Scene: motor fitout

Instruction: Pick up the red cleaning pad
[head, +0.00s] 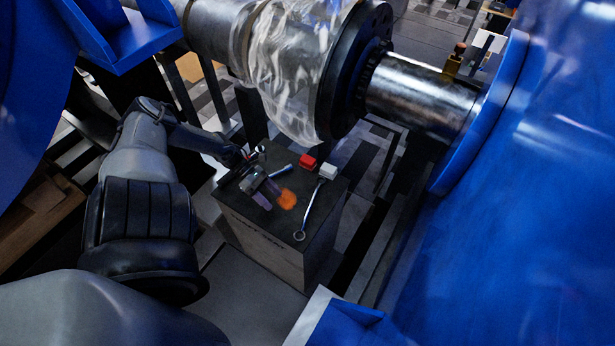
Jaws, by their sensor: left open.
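The red cleaning pad (308,163) is a small red block near the back edge of the dark-topped box (322,218). It lies just left of a white block (328,171). My left gripper (268,198) is over the left part of the box top, to the left of the pad and nearer to me. It is open, apart from the pad, with nothing seen between its fingers. My right gripper is not in view.
A wrench (311,208) lies at the right of the box top. A blue-handled tool (281,171) lies behind my gripper, and an orange patch (287,198) is beside it. The plastic-wrapped shaft (290,75) hangs above and behind. Large blue housing (520,210) fills the right.

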